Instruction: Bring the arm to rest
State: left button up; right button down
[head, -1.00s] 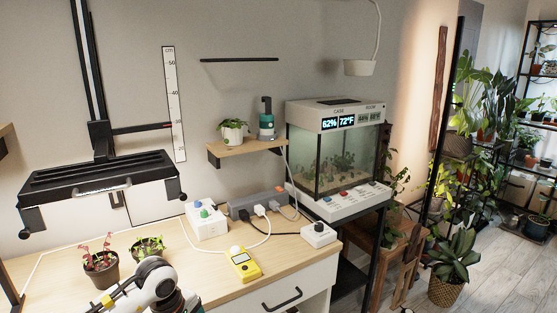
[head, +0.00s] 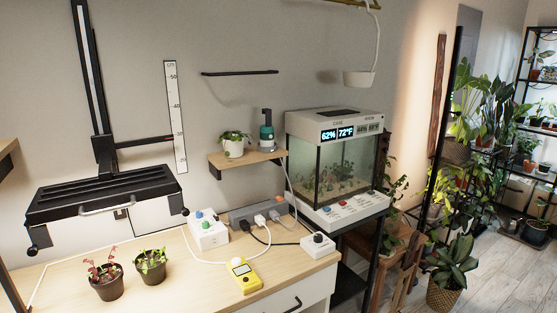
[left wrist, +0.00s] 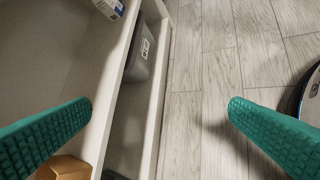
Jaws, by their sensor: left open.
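My left gripper (left wrist: 160,112) shows only in the left wrist view. Its two green ribbed fingers are wide apart with nothing between them. Below them are an open white shelf or drawer unit (left wrist: 128,50) and the wood-plank floor (left wrist: 205,70). In the head view neither of my arms shows. My right gripper is not in any view.
The wooden bench (head: 200,275) holds two potted seedlings (head: 105,282) (head: 150,266), a yellow meter (head: 243,275) and a white box with knobs (head: 207,232). A glass terrarium case (head: 338,165) stands to the right. A grey bin (left wrist: 140,55) sits inside the unit.

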pick_arm(q)
jog(key=s+f+n+g+y, duration=0.1)
jog(key=s+f+n+g, duration=0.2)
jog(key=s, duration=1)
jog(key=s+a+f+n+g+y, duration=0.1)
jog(key=s+f+n+g, duration=0.3)
jog(key=s, duration=0.9)
jog(key=shift+s+a+f+n+p, duration=0.25)
jog(key=shift+s+f+n+p, duration=0.15)
jog(key=shift+f+n, duration=0.6)
jog(key=shift+r, duration=0.2)
